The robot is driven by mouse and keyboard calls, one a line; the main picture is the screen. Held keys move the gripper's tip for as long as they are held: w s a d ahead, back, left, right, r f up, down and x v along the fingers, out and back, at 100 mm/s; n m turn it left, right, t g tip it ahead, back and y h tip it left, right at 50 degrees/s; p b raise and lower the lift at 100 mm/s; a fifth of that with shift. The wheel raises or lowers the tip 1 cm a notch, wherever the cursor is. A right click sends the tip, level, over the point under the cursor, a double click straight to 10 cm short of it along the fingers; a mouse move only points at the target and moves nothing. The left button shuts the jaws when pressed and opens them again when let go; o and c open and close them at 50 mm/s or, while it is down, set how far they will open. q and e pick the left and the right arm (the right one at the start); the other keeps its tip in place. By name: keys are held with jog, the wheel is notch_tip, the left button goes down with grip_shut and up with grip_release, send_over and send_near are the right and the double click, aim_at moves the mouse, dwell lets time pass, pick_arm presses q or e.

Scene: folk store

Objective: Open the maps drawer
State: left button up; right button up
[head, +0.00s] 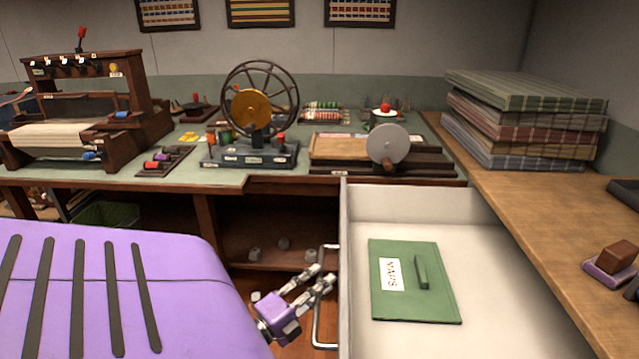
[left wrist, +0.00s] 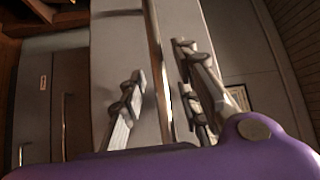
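The maps drawer (head: 480,215) is pulled well out from under the right counter in the head view. Inside lies a green folder (head: 445,300) with a white label reading MAPS and a raised green strip. The drawer's metal handle (head: 318,325) is on its left-facing front. My left gripper (head: 322,277) is beside this handle, its fingers apart. In the left wrist view the spread fingers (left wrist: 162,102) lie on either side of a thin metal bar (left wrist: 158,60), which looks like the handle. I cannot tell whether they touch it. My right gripper is out of view.
A wooden counter (head: 520,205) with stacked plaid cloth (head: 525,118) runs along the right. A green-topped bench (head: 110,195) with a loom and wheel stands behind, an open shelf (head: 270,258) below it. Another drawer handle (left wrist: 65,125) shows in the left wrist view.

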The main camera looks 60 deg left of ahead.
pick_arm(q)
jog(key=s+d+f, duration=0.1)
jog(key=s, duration=1.1)
jog(key=shift+d+f, duration=0.25)
jog(key=shift+f, duration=0.05)
jog(key=shift+f, duration=0.1)
